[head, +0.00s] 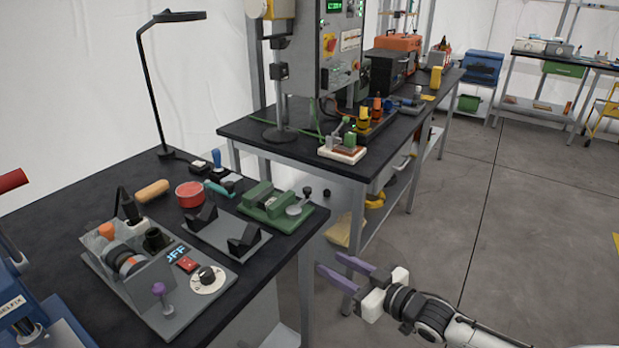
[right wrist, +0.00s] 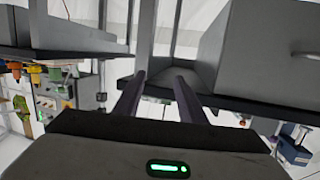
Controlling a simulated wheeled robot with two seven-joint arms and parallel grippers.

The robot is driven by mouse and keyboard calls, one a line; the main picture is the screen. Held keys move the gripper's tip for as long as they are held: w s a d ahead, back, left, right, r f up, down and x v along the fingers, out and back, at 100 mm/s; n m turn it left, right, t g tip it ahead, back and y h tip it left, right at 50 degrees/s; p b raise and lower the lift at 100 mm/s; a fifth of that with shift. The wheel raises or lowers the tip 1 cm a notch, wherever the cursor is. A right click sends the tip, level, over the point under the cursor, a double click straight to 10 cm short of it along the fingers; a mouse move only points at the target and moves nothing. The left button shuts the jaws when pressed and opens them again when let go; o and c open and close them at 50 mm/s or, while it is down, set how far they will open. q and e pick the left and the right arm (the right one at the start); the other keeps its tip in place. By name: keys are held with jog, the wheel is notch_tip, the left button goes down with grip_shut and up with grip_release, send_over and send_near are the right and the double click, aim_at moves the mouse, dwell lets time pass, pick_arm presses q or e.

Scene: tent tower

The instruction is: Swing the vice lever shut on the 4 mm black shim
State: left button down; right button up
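The green vice (head: 262,204) sits on the black bench top near its right edge. Its lever (head: 300,201), with a dark ball knob, is at the vice's right end. I cannot make out the 4 mm black shim or whether the lever is open. My right gripper (head: 329,263) is open and empty, in the air beyond the bench's right edge, below and to the right of the vice and apart from it. Its two spread fingers also show in the right wrist view (right wrist: 159,78). My left gripper is not in view.
Left of the vice, a grey plate (head: 215,232) carries black angled blocks. A device with a dial (head: 170,300) stands in front. A second bench (head: 410,130) stands behind, with a machine on it. The floor (head: 530,230) on the right is open.

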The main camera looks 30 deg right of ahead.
jog(key=t+p, duration=0.1)
jog(key=t, duration=0.1)
send_near(310, 191)
jog(key=s, duration=0.2)
jog(key=w, duration=0.6)
jog(key=w+a, duration=0.1)
jog(key=w, duration=0.3)
jog(key=shift+w+a+f, duration=0.1)
jog(key=shift+w, duration=0.05)
grip_shut()
